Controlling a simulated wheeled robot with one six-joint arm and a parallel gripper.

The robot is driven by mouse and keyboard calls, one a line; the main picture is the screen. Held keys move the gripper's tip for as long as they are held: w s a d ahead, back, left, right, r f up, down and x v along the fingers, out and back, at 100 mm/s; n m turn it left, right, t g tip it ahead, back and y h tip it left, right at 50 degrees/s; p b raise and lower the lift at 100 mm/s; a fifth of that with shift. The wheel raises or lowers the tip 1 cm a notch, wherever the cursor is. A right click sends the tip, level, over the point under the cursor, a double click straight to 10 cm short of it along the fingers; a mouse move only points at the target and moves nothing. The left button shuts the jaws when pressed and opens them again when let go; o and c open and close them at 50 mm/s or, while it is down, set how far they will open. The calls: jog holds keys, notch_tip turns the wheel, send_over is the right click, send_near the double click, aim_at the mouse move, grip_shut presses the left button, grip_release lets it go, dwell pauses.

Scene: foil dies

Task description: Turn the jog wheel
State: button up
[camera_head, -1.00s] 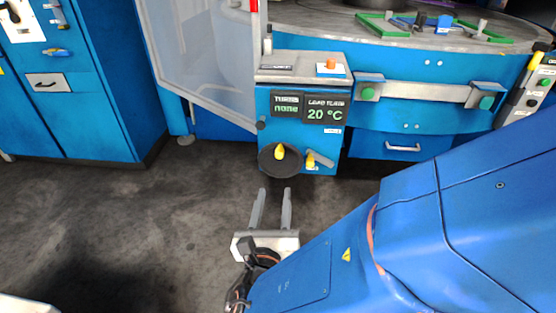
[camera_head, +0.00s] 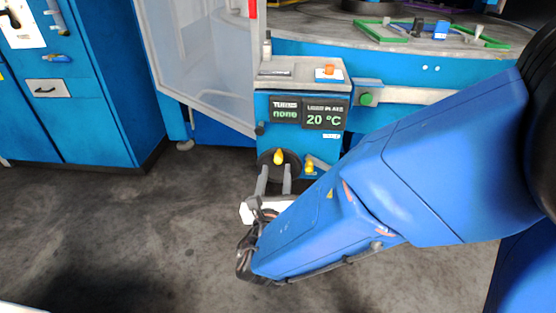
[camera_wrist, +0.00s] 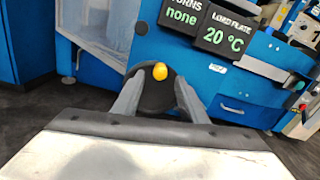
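The jog wheel is a dark round disc (camera_head: 266,166) with a yellow knob (camera_head: 278,157) on it, low on the front of the blue machine. In the wrist view the wheel (camera_wrist: 152,97) and its yellow knob (camera_wrist: 160,71) lie between my two fingers. My gripper (camera_head: 275,172) is open, with its fingertips at the lower part of the wheel. In the wrist view my gripper (camera_wrist: 155,88) has one finger on each side of the knob, with gaps. I cannot tell whether the fingers touch the wheel.
A yellow-tipped lever (camera_head: 310,166) sits just right of the wheel. Above are displays reading "none" (camera_head: 285,110) and "20 °C" (camera_head: 324,114). A clear guard panel (camera_head: 200,60) stands at the left. The floor (camera_head: 130,220) left of my arm is clear.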

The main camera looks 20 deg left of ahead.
aim_at(278, 161)
jog(key=shift+x, duration=3.2)
grip_shut()
